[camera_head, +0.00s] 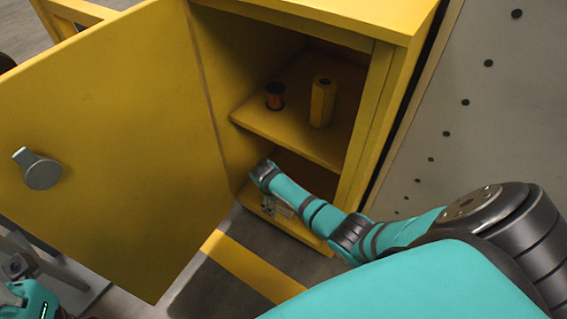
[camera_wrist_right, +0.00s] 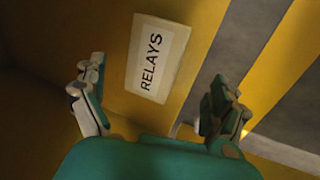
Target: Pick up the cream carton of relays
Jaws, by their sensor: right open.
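The cream carton (camera_wrist_right: 153,58) with a white RELAYS label shows in the right wrist view, ahead of my right gripper and between the lines of its fingers. My right gripper (camera_wrist_right: 160,92) is open, with its fingers spread on either side and no visible contact with the carton. In the head view my right gripper (camera_head: 277,207) is at the mouth of the cabinet's lower compartment, and I cannot make out the carton there. A teal and grey part of mine shows at the lower left edge; its jaw state is unclear.
The yellow cabinet (camera_head: 375,22) has its door (camera_head: 110,130) swung open to the left. Its middle shelf (camera_head: 300,135) above my right gripper holds a dark reddish spool (camera_head: 274,97) and a yellow hexagonal piece (camera_head: 322,102). A grey perforated panel (camera_head: 490,110) stands at right.

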